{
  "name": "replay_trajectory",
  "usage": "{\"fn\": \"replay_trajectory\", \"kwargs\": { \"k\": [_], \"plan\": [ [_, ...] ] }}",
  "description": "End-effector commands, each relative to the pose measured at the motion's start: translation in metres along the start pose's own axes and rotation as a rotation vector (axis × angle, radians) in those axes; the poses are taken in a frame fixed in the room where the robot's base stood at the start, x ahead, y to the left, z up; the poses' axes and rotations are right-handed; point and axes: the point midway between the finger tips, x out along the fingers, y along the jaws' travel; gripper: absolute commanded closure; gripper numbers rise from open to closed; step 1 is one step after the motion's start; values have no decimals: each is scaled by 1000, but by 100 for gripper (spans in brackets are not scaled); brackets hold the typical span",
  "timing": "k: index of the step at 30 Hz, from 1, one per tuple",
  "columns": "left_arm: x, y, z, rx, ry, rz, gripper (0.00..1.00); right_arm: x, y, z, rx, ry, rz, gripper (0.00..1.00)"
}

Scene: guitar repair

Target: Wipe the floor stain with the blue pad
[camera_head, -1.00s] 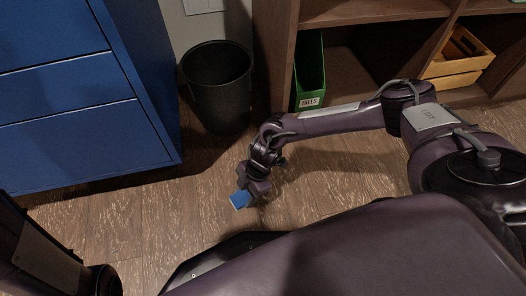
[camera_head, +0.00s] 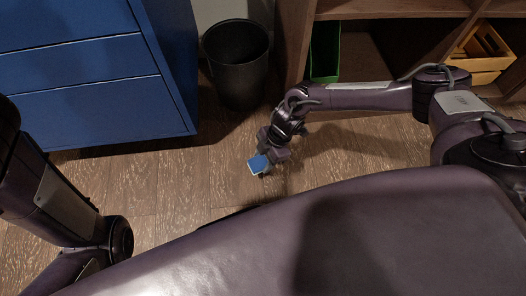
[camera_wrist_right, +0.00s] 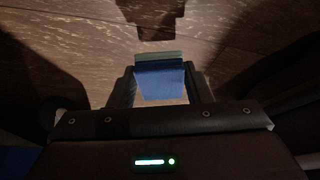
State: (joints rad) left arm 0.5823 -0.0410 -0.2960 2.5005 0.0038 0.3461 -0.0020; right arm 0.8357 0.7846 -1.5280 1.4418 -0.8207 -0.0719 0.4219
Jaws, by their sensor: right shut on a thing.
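The blue pad (camera_head: 257,164) is a small blue block with a paler edge. My right gripper (camera_head: 266,160) is shut on it, pointing down over the wooden floor (camera_head: 185,185). In the right wrist view the pad (camera_wrist_right: 160,82) sits between the two fingers (camera_wrist_right: 160,88), with its pale strip on the far side. I cannot tell whether the pad touches the floor. A dark shape on the floor in the wrist view looks like a shadow; I make out no clear stain. Part of my left arm shows at the left of the head view, but its gripper is out of view.
A blue drawer cabinet (camera_head: 85,75) stands at the left. A black waste bin (camera_head: 237,62) stands behind the pad. A wooden shelf (camera_head: 385,10) with a green box (camera_head: 325,52) and a wooden crate (camera_head: 482,58) is at the back right. Floor left of the pad is clear.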

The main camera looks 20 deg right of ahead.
Motion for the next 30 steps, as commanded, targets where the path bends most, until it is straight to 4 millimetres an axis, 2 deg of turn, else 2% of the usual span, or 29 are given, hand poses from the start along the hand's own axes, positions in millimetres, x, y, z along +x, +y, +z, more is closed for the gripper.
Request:
{"fn": "replay_trajectory", "kwargs": {
  "k": [1, 6, 20, 23, 25, 29, 30],
  "plan": [
    [6, 0, 4, -4, -4, 4, 64, -10, 0, -3, 1, 1, 0, 77],
    [1, 5, 15, -24, -33, 13, 64, -22, 2, -6, 3, 1, 2, 77],
    [-1, 7, 17, -32, -37, 15, 64, -28, 5, -8, 12, 1, 8, 77],
    [1, 6, 22, -35, -47, 13, 64, -49, 12, -19, 64, 3, 33, 77],
    [-3, 5, 31, -40, -77, 9, 64, -76, 21, -32, 136, 3, 67, 77],
    [-8, 2, 45, -52, -126, 0, 64, -147, 40, -64, 339, 5, 156, 77],
    [-11, 2, 49, -57, -142, -5, 64, -170, 44, -74, 413, 5, 187, 77]
  ]
}}
